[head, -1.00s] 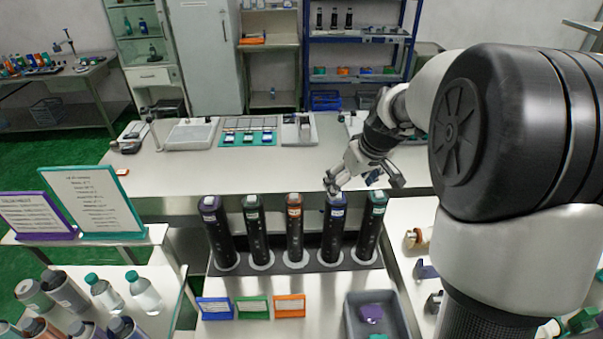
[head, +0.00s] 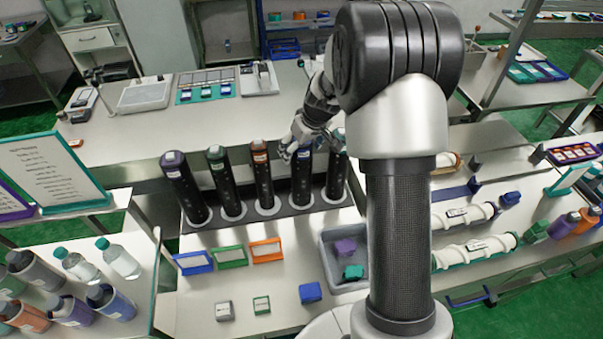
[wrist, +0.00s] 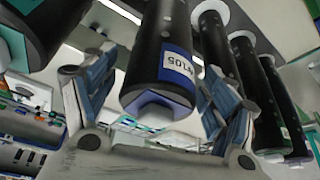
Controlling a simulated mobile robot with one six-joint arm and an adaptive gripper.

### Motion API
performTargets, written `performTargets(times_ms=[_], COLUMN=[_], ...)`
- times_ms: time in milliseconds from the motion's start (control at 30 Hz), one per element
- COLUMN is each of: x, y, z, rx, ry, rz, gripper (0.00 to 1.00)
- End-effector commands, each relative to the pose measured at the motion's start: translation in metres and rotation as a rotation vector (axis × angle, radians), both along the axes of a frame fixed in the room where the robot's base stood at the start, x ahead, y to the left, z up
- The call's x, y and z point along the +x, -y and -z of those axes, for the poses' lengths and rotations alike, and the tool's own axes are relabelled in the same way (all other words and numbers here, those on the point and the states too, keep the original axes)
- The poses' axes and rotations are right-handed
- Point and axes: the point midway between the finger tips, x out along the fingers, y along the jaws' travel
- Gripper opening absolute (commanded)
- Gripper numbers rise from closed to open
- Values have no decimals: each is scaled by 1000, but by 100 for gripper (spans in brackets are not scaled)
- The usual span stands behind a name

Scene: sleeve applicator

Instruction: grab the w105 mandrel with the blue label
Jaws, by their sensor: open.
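The w105 mandrel (head: 302,182) is a black cylinder with a blue label, standing in the rack (head: 270,210) among several similar mandrels. In the wrist view the w105 mandrel (wrist: 161,50) shows a white tag reading W105 on a blue band, with a blue-and-white end cap. My gripper (head: 294,143) is at the top of this mandrel in the head view. In the wrist view my gripper (wrist: 158,76) is open, with one finger on each side of the mandrel's labelled end. I cannot tell whether either finger touches it.
An orange-labelled mandrel (head: 262,178) and a teal-labelled mandrel (head: 337,172) stand close on either side. A grey bin (head: 329,262) with purple and teal pieces and a blue block (head: 310,292) lie in front. A long bench (head: 140,140) runs behind the rack.

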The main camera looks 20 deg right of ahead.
Motion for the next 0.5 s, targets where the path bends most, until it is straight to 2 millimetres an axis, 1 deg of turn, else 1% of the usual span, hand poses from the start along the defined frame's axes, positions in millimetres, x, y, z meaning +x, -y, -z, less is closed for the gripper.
performTargets(times_ms=[33,100,200,300,467,500], x=[3,7,11,13,12,12], y=[0,-1,-2,-2,-2,-2], z=[11,20,28,31,31,31], rx=[1,1,0,1,0,0], ry=[-3,-3,-1,0,0,0], rz=[-1,-1,-1,-1,-1,0], gripper=[78,78,78,78,78,76])
